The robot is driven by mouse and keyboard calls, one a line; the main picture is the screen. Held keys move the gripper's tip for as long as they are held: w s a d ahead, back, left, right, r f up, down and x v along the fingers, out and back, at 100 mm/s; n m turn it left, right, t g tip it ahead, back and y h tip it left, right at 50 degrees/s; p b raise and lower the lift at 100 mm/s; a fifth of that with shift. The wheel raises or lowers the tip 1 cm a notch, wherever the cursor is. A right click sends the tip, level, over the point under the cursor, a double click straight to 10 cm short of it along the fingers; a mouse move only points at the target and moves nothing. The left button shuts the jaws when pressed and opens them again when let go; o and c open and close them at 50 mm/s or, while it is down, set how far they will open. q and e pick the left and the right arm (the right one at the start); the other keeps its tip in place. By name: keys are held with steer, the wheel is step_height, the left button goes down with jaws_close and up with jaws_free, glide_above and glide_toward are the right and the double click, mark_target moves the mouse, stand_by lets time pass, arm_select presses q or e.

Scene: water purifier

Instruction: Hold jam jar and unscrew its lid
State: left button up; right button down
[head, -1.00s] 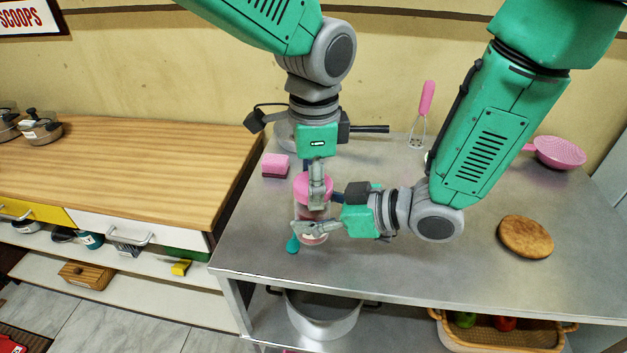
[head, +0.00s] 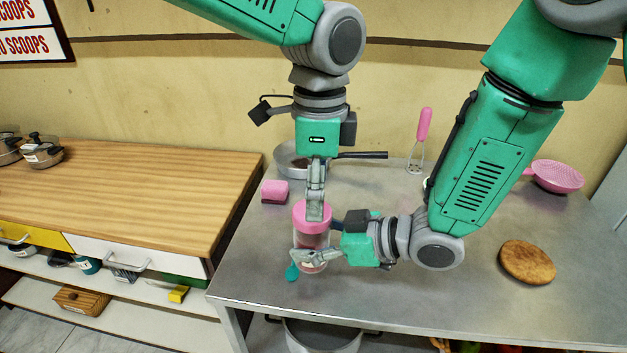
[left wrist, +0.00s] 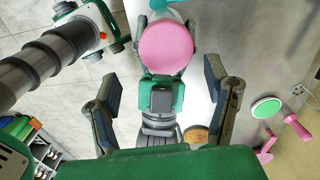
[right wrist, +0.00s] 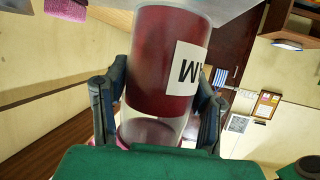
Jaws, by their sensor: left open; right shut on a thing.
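The jam jar (head: 310,243) stands upright on the metal table, with dark red content, clear glass and a pink lid (head: 313,216). In the right wrist view the jar (right wrist: 160,65) fills the middle, with part of its white label showing. My right gripper (head: 312,258) is shut on the jar's lower body from the right side. My left gripper (head: 315,212) points down over the lid, open. In the left wrist view the pink lid (left wrist: 166,47) lies ahead of the open fingers (left wrist: 166,95), on the jar; the exact height gap is hard to tell.
A small teal object (head: 291,272) is beside the jar. The table's front right is clear.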

mark_target(312, 241)
arm_select(q)
steer(key=shift+d+r+m, duration=0.1)
steer(key=shift+r+m, duration=0.3)
steer(key=shift+m, duration=0.7)
steer(key=m, duration=0.1)
steer(key=r+m, duration=0.2)
steer(key=shift+w+a, duration=0.35)
steer(key=shift+w, duration=0.05)
steer(key=shift+a+f, duration=0.1)
steer(key=shift+f, duration=0.1)
step_height(312, 241, down, 7)
steer(key=shift+w+f, duration=0.1)
steer(key=shift+f, duration=0.1)
